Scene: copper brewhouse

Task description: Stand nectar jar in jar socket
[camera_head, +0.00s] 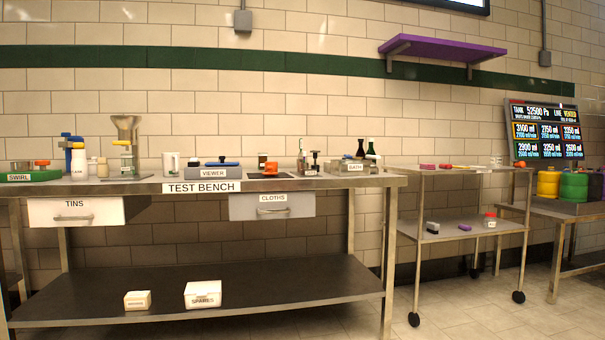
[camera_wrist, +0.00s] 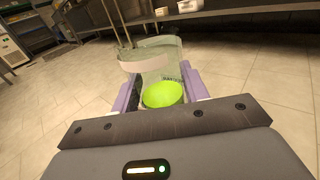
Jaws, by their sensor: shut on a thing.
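My gripper (camera_wrist: 158,88) shows in the wrist view with its purple fingers on both sides of a clear jar (camera_wrist: 163,95) with bright yellow-green contents. It is shut on the jar, which I take for the nectar jar. A pale band runs around the jar, and small dark print shows on its side. The jar is held over the tiled floor, away from the bench. My gripper and the jar do not show in the head view. I cannot make out a jar socket in either view.
The test bench (camera_head: 202,187) carries a viewer (camera_head: 215,172), a bath block (camera_head: 352,168) and several small items. A wheeled trolley (camera_head: 455,234) stands to its right, then a table with coloured canisters (camera_head: 574,187). A purple shelf (camera_head: 443,48) hangs above. Open floor lies in front.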

